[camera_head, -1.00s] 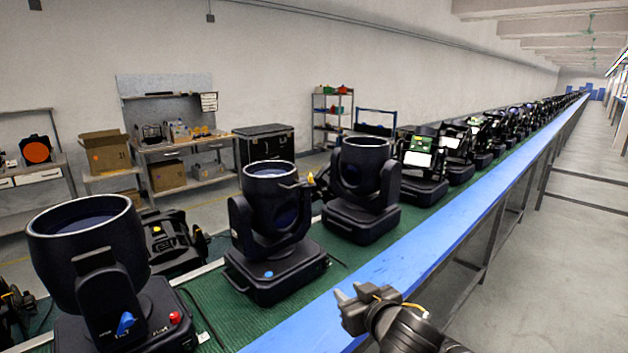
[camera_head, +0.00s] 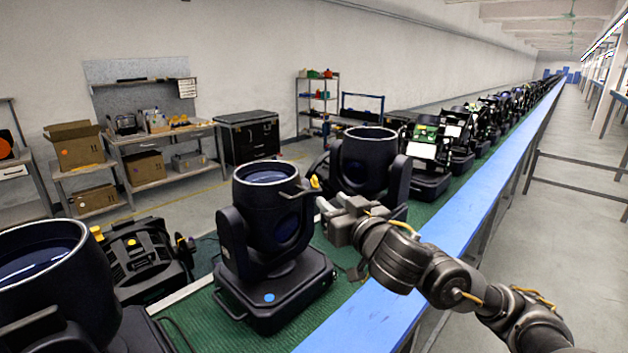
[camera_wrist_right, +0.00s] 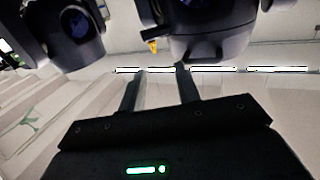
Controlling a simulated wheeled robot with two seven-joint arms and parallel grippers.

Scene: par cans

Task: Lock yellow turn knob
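A small yellow turn knob (camera_head: 315,182) sits at the upper right side of the middle black par can (camera_head: 265,205), by its bracket. It also shows in the right wrist view (camera_wrist_right: 153,46), just beyond the fingers. My right gripper (camera_head: 322,210) is just below and right of the knob, apart from it. In the right wrist view its two fingers (camera_wrist_right: 158,80) stand apart with nothing between them, and the knob lies ahead of the gap. My left gripper does not show in either view.
The can stands on a green conveyor (camera_head: 215,325) with a blue edge rail (camera_head: 375,318). Another black can (camera_head: 368,165) stands close behind my right gripper, and a large one (camera_head: 50,270) is at the near left. An open walkway lies right of the rail.

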